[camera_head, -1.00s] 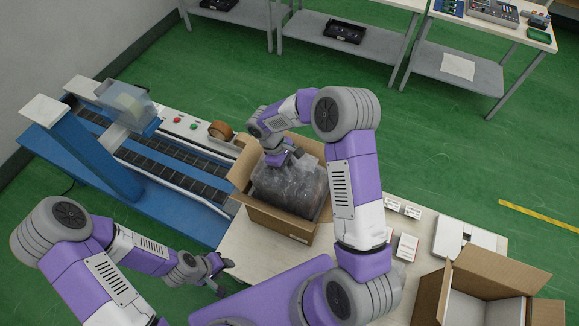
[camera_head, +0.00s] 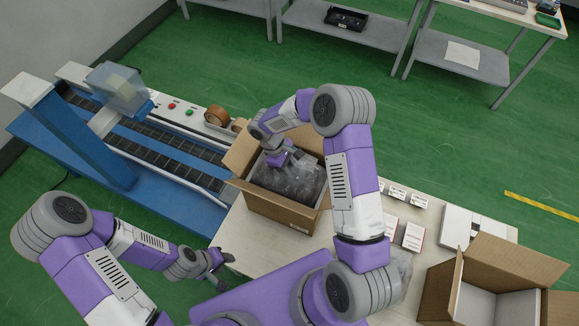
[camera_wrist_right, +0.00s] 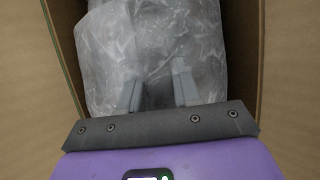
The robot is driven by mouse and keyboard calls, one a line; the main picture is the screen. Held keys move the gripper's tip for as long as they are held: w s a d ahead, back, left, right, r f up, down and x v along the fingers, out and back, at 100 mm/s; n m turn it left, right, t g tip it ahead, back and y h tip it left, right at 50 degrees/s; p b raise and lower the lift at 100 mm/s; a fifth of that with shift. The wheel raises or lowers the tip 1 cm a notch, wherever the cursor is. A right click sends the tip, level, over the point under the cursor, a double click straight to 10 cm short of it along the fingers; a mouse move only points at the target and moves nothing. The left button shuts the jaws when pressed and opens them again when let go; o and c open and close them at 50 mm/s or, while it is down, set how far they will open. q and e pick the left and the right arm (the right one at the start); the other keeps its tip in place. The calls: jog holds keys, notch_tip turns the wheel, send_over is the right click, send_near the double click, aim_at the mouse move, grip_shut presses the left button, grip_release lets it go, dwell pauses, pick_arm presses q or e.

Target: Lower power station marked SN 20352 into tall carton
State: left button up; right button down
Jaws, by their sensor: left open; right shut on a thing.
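The power station (camera_head: 290,183), wrapped in clear plastic, is inside the tall carton (camera_head: 280,213), its top a little below the carton's rim. Its SN mark cannot be read. My right gripper (camera_head: 292,158) reaches into the carton and is shut on the power station's top. In the right wrist view the plastic-wrapped power station (camera_wrist_right: 150,45) fills the middle, with the carton's walls (camera_wrist_right: 285,60) on both sides, and the fingers (camera_wrist_right: 155,90) press into the wrap. My left gripper (camera_head: 222,270) is open and empty, at the table's left front edge, apart from the carton.
A second open carton (camera_head: 490,280) with a pale lining stands at the table's right. Small labelled boxes and a white box (camera_head: 470,228) lie nearby.

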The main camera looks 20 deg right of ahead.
notch_tip(320, 180, down, 6)
jog(key=b, duration=0.4)
jog(key=shift+w, duration=0.1)
jog(key=c, duration=0.7)
grip_release()
jog(key=shift+c, duration=0.2)
jog(key=shift+s+f, duration=0.2)
jog(key=shift+f, duration=0.05)
notch_tip(320, 180, up, 22)
jog(key=p, duration=1.5)
jog(key=shift+r, duration=0.15)
